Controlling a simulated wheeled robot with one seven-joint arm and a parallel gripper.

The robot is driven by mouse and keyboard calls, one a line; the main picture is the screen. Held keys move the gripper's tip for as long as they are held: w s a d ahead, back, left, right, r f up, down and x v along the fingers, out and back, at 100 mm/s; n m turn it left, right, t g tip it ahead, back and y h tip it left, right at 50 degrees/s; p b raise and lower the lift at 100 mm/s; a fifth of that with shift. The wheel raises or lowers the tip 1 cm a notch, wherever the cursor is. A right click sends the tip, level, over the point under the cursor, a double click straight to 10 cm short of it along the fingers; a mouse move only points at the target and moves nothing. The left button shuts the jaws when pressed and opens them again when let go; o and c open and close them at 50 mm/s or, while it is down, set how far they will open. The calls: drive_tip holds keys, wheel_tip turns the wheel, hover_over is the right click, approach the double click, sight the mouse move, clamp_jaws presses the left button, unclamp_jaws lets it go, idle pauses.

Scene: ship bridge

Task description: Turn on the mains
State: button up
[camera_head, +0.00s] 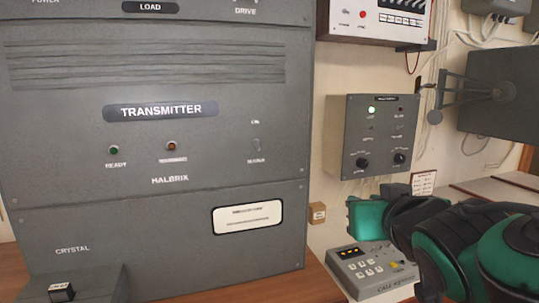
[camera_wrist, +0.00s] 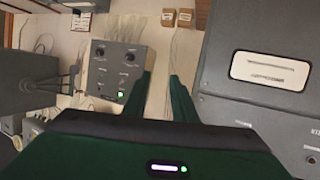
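No label reading "mains" is legible in either view. The grey TRANSMITTER cabinet (camera_head: 60,150) fills the left of the head view. On its front are a small toggle switch (camera_head: 256,145) with ON above it, a green READY lamp (camera_head: 114,149) and an amber lamp (camera_head: 171,145). A grey control box (camera_head: 357,140) hangs on the wall to its right, with a lit green lamp, two black knobs and small toggles; the wrist view shows it too (camera_wrist: 104,75). My gripper (camera_head: 355,218) is below this box. In the wrist view my gripper (camera_wrist: 161,80) has its green fingers apart, with nothing between them.
A grey box with a lever arm (camera_head: 465,92) is on the wall at right. A keypad unit (camera_head: 365,268) stands on the desk below my gripper. A white-faced panel (camera_head: 375,18) hangs above the control box. Bare wall lies between cabinet and control box.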

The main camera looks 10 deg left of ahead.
sight(259, 149)
drive_tip(key=s+a+r+n+t+y, duration=0.1)
drive_tip(key=s+a+r+n+y, duration=0.15)
drive_tip(key=s+a+r, duration=0.35)
drive_tip(key=s+a+r+n+y, duration=0.1)
drive_tip(key=s+a+r+y, duration=0.25)
drive_tip(key=a, duration=0.45)
drive_tip(key=shift+y, duration=0.4)
drive_tip(key=x, duration=1)
drive_tip(key=shift+f, duration=0.4)
